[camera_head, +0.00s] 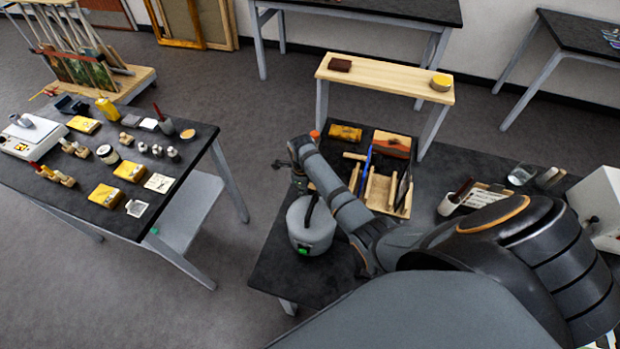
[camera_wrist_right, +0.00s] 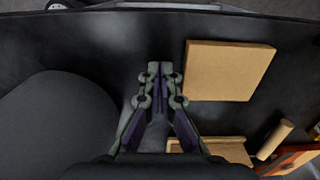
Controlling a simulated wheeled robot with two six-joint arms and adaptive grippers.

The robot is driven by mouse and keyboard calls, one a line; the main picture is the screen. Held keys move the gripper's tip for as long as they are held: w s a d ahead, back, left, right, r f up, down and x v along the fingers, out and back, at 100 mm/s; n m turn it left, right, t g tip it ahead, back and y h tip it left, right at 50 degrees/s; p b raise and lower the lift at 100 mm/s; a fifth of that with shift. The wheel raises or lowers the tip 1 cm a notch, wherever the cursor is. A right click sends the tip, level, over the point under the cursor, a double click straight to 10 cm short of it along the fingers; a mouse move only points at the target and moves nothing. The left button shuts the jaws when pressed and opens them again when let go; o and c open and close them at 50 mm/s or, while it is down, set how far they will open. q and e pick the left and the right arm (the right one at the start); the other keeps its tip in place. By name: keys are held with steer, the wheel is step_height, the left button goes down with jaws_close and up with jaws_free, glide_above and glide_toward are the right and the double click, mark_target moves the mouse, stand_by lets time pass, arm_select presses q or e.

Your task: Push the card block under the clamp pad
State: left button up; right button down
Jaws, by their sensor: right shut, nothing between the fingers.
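A flat, square tan block, which looks like the card block (camera_wrist_right: 230,70), lies on the black bench in the right wrist view. It is to the right of my right gripper's fingertips, apart from them. I cannot make it out in the head view, where my arm covers that part of the bench. My right gripper (camera_wrist_right: 160,72) is shut and empty; in the head view it (camera_head: 299,180) hangs at the bench's left side, just beyond a grey round pot. I cannot identify the clamp pad in either view. My left gripper is out of view.
The grey round pot (camera_head: 311,228) with a green button stands close to my right gripper. A wooden tool tray (camera_head: 381,190) lies right of my forearm. A raised wooden shelf (camera_head: 390,76) stands behind. Another cluttered table (camera_head: 75,205) is at left.

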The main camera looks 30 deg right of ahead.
steer(key=shift+r, duration=0.1)
steer(key=shift+w+d+b, duration=0.8)
steer(key=shift+w+d, duration=0.4)
steer(key=shift+d, duration=0.1)
steer(key=shift+w+d+b, duration=1.45)
steer(key=shift+d, duration=0.2)
stand_by(0.4)
steer(key=shift+w+d+b, duration=0.95)
steer(key=shift+d+b, duration=0.1)
steer(key=shift+b, duration=0.25)
steer(key=shift+w+d+b, duration=0.8)
steer(key=shift+d+b, duration=0.1)
steer(key=shift+b, duration=0.45)
steer(key=shift+s+a+p, duration=0.1)
steer(key=shift+a+p, duration=0.05)
steer(key=shift+p, duration=0.35)
steer(key=shift+s+a+p, duration=0.2)
steer(key=shift+p, duration=0.3)
